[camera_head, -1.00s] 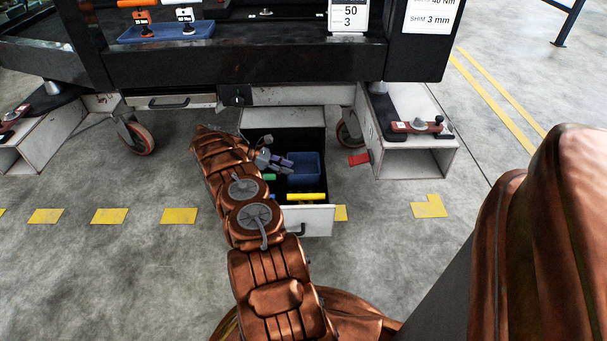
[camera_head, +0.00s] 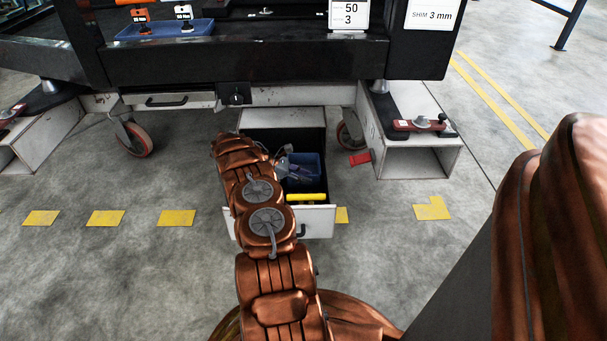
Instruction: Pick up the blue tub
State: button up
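The blue tub (camera_head: 312,165) sits inside an open drawer (camera_head: 318,218) low under the trolley. Its left part is hidden by my gripper and arm. My gripper (camera_head: 295,172) is at the tub's left side, over or against its near-left part, small and partly hidden by my copper-coloured arm. I cannot tell whether its fingers touch the tub or whether they are open or shut. A yellow item (camera_head: 306,197) lies in the drawer in front of the tub.
The trolley's dark bench edge (camera_head: 245,62) hangs above the drawer. A caster wheel (camera_head: 135,139) stands to the left and another (camera_head: 348,136) right behind the drawer. A white box-shaped leg (camera_head: 428,162) with a red clamp (camera_head: 418,125) stands right. The floor in front is open.

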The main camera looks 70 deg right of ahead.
grip_shut()
jog(key=shift+r, duration=0.15)
dwell(0.4)
